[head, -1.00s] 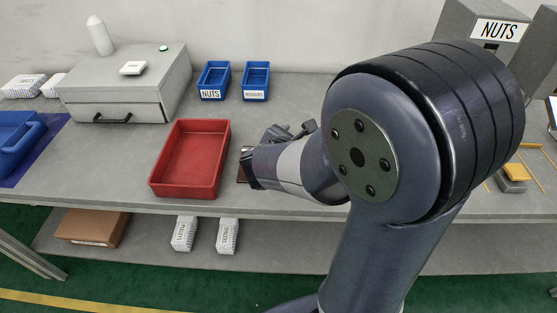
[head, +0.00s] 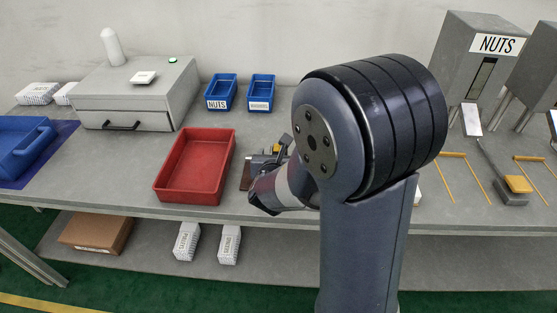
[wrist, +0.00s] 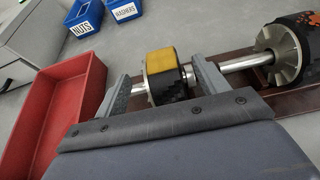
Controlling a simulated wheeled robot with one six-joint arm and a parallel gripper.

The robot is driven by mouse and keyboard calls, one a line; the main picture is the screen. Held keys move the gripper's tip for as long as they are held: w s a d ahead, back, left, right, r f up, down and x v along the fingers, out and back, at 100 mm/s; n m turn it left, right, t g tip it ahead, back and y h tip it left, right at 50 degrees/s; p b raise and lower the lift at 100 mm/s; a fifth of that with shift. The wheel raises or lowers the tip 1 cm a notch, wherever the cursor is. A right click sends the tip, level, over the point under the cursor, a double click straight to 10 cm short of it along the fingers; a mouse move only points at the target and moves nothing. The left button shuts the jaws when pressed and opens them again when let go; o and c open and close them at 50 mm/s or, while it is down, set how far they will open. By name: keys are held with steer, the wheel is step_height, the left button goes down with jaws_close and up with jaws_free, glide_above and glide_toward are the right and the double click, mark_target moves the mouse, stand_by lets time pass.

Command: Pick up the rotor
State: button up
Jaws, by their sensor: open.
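In the wrist view a metal shaft carries a yellow and black block (wrist: 163,75) and, at the right, a black cylinder with a silver end plate (wrist: 288,48); I take this assembly for the rotor. It lies over a dark reddish-brown base (wrist: 240,85). My gripper (wrist: 160,77) is open, its two fingers on either side of the yellow and black block. I cannot tell whether they touch it. In the head view my arm hides most of the rotor; a small metal part (head: 262,160) shows beside my wrist.
A red tray (head: 197,165) stands just left of my gripper. Blue bins marked NUTS (head: 220,91) and WASHERS (head: 261,92) stand behind. A grey case (head: 140,95) and blue tray (head: 22,140) are farther left. NUTS dispenser (head: 485,62) stands at the right.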

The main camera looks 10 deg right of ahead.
steer(key=shift+p+x, duration=0.5)
steer(key=shift+x, duration=2.1)
steer(key=shift+r, duration=0.1)
jaws_close()
steer(key=shift+w+r, duration=0.1)
steer(key=shift+r, duration=0.2)
